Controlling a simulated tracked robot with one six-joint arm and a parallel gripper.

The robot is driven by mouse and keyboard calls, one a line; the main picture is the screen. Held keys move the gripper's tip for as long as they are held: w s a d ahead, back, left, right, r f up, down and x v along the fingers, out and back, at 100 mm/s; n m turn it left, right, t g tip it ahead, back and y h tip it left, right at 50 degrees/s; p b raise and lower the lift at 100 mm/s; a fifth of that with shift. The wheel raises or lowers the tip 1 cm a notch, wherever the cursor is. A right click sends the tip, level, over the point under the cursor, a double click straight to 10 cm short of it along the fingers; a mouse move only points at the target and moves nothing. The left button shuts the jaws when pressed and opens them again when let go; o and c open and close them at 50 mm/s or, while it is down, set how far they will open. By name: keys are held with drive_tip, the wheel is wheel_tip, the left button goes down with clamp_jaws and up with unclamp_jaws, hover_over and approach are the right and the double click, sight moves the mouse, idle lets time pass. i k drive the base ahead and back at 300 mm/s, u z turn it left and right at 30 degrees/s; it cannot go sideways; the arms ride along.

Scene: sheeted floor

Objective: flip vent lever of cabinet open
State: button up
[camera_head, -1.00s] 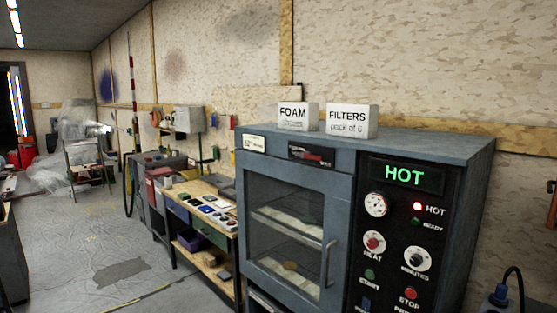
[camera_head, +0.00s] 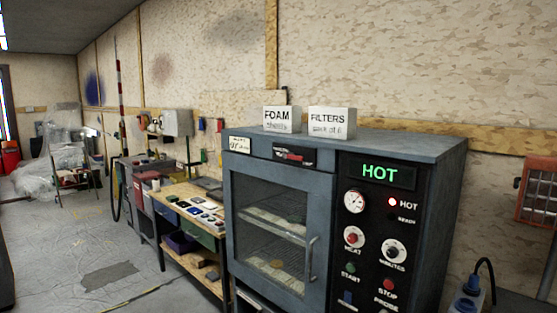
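The grey cabinet (camera_head: 400,146) stands at the centre right, with a shut glass door (camera_head: 276,235) on its left and a dark control panel on its right. Shelves show through the glass. The display (camera_head: 380,171) reads HOT in green and a red lamp (camera_head: 392,202) is lit beside the word HOT. A dark plate with a small red and grey part (camera_head: 293,155), which may be the vent lever, is on the strip above the door. Its setting is too small to read. My gripper is not in view.
Boxes marked FOAM (camera_head: 281,119) and FILTERS (camera_head: 331,122) stand on the cabinet. A workbench (camera_head: 185,194) with small items is to its left. A heater-like orange frame (camera_head: 538,192) and a bottle (camera_head: 467,298) are at right. Floor (camera_head: 60,250) at left is open.

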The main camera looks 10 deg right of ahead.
sight(296, 157)
drive_tip(key=z, duration=0.8)
drive_tip(key=i, duration=1.1)
drive_tip(key=u, duration=1.85)
